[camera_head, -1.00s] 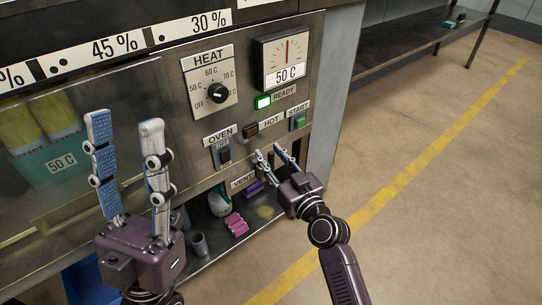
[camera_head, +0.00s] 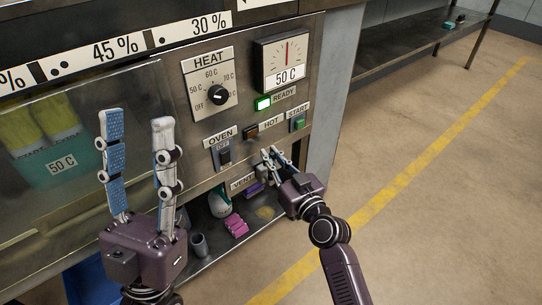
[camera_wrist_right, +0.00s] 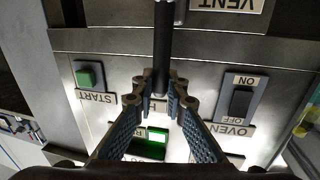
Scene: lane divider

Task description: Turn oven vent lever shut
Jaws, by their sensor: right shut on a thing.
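The vent lever (camera_wrist_right: 163,45) is a dark rod with a metal end, seen in the right wrist view. It runs down between the fingertips of my right gripper (camera_wrist_right: 158,97), which is shut on it. In the head view my right gripper (camera_head: 271,157) is at the lower right of the oven panel, beside the VENT label (camera_head: 242,183). The lever is mostly hidden by the fingers there. My left gripper (camera_head: 139,120) is open and empty, upright in front of the oven glass.
The panel holds the OVEN switch (camera_head: 225,156), HEAT knob (camera_head: 217,94), gauge (camera_head: 287,60) at 50 C, lit green READY lamp (camera_head: 263,104) and START button (camera_head: 299,124). Below, a shelf holds a grey cup (camera_head: 199,244) and a pink item (camera_head: 236,226). Floor at right is clear.

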